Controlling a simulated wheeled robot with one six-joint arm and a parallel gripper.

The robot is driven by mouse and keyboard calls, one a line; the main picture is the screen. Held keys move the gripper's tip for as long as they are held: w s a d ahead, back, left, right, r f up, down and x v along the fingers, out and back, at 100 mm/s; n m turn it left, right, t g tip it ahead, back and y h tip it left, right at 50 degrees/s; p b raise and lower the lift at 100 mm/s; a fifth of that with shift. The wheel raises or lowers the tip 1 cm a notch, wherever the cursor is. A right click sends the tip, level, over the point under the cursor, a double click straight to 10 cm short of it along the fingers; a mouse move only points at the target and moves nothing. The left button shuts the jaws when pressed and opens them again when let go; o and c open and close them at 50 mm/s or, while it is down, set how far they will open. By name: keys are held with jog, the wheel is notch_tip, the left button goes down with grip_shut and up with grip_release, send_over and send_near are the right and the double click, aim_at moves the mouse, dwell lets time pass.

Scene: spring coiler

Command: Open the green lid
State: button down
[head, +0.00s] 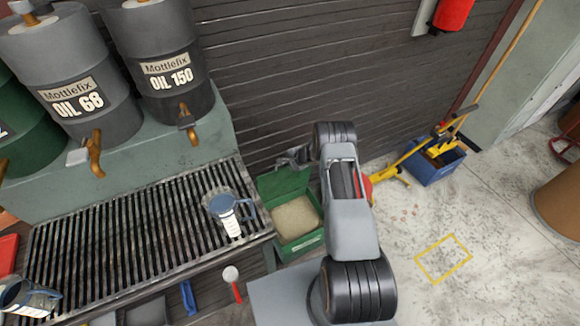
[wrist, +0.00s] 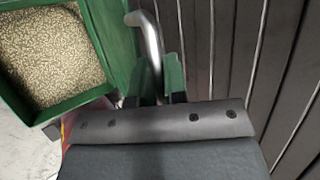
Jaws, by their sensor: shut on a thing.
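The green box (head: 302,246) stands on the floor beside the grated bench. Its green lid (head: 283,184) is raised at the back of the box, leaving the box open with grainy tan material inside. The wrist view shows the open box at the upper left and the lid (wrist: 121,42) as a green panel along its right side. A curved metal handle (wrist: 150,42) is on the lid. My gripper (wrist: 160,82) is shut on the handle; its fingers partly hide it. In the head view my gripper (head: 297,157) is small and dark, at the lid's upper edge.
The dark slatted wall (head: 280,70) is close behind the lid and gripper. The grated bench (head: 140,235) at left holds a measuring jug (head: 229,213), with oil drums (head: 175,70) above. A blue bin (head: 436,164) stands at right. The floor beyond my arm is largely clear.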

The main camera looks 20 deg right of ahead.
jog(key=shift+w+r, duration=0.15)
jog(key=shift+w, duration=0.7)
jog(key=c, duration=1.2)
grip_release()
jog(key=shift+s, duration=0.1)
jog(key=p+v, duration=0.2)
jog(key=v, duration=1.1)
jog(key=shift+r, duration=0.45)
